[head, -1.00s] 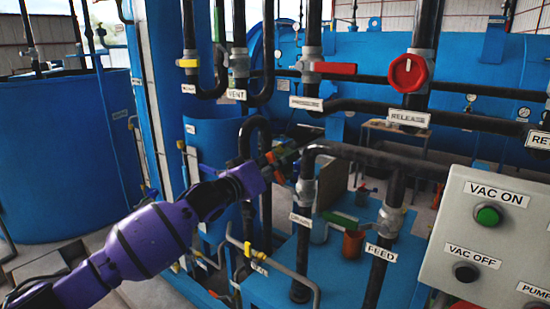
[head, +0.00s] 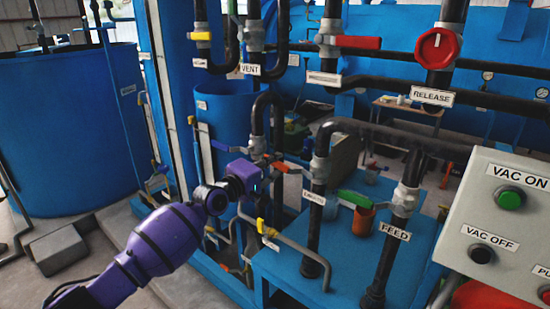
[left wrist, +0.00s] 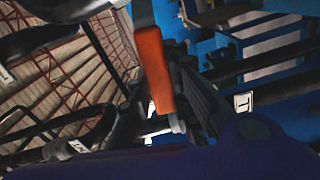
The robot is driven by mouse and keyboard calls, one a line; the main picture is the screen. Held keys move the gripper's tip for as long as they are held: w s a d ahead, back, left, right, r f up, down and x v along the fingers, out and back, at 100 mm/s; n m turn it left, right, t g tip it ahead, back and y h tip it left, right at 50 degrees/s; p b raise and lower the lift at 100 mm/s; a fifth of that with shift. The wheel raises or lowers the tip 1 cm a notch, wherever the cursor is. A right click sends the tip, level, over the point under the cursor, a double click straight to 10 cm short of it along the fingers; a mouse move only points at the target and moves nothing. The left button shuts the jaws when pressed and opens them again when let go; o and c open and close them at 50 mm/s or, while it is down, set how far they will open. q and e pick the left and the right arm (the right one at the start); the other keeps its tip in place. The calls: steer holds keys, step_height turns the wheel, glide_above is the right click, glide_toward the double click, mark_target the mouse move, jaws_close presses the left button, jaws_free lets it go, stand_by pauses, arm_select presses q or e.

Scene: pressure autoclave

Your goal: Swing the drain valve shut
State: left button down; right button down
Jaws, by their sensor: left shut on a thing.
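The drain valve (head: 320,169) is a grey body on a black vertical pipe, above a small blurred white label. An orange-red handle (head: 284,167) reaches left from it, roughly level. My left gripper (head: 265,165) is at the handle's outer end, left of the valve body. In the left wrist view the orange handle (left wrist: 155,72) lies at the fingers (left wrist: 176,112), and my left gripper is shut on it. The fingertips are small and partly hidden in the head view. My right gripper is not in view.
A green handle (head: 355,199) and the feed pipe (head: 397,218) stand right of the drain pipe. A grey control panel (head: 505,225) fills the lower right. Black vertical pipes (head: 265,125) stand close behind my gripper. A blue tank (head: 70,140) is at the left.

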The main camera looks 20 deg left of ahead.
arm_select(q)
steer(key=shift+f+n+b, duration=0.3)
steer(key=shift+f+n, duration=0.55)
steer(key=shift+n, duration=0.05)
steer(key=shift+f, duration=0.1)
steer(key=c, duration=1.6)
jaws_free()
steer(key=shift+s+a, duration=0.1)
steer(key=shift+s, duration=0.05)
steer(key=v, duration=1.1)
steer(key=shift+s+a, duration=0.1)
steer(key=shift+s, duration=0.25)
